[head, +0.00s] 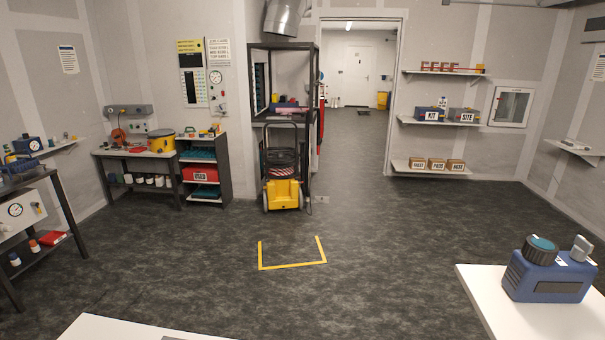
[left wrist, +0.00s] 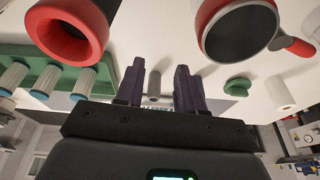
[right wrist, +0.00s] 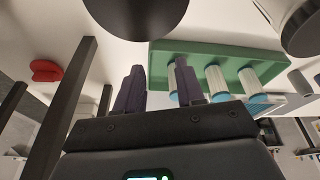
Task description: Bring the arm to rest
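Neither gripper nor arm shows in the head view. In the left wrist view, my left gripper (left wrist: 158,82) has its two dark purple fingers apart. A small grey cylinder (left wrist: 154,84) shows in the gap, seemingly beyond the fingers and not touched. In the right wrist view, my right gripper (right wrist: 160,85) also has its fingers apart. Part of a green rack (right wrist: 230,58) with white and blue tubes shows behind its right finger. Nothing appears held in either gripper.
Near the left gripper are a red-rimmed cup-like part (left wrist: 68,30) and a round dark-faced part (left wrist: 240,28). A dark post (right wrist: 66,95) stands left of the right gripper. In the head view, a blue device (head: 548,272) sits on a white bench; the middle floor is clear around yellow tape (head: 292,266).

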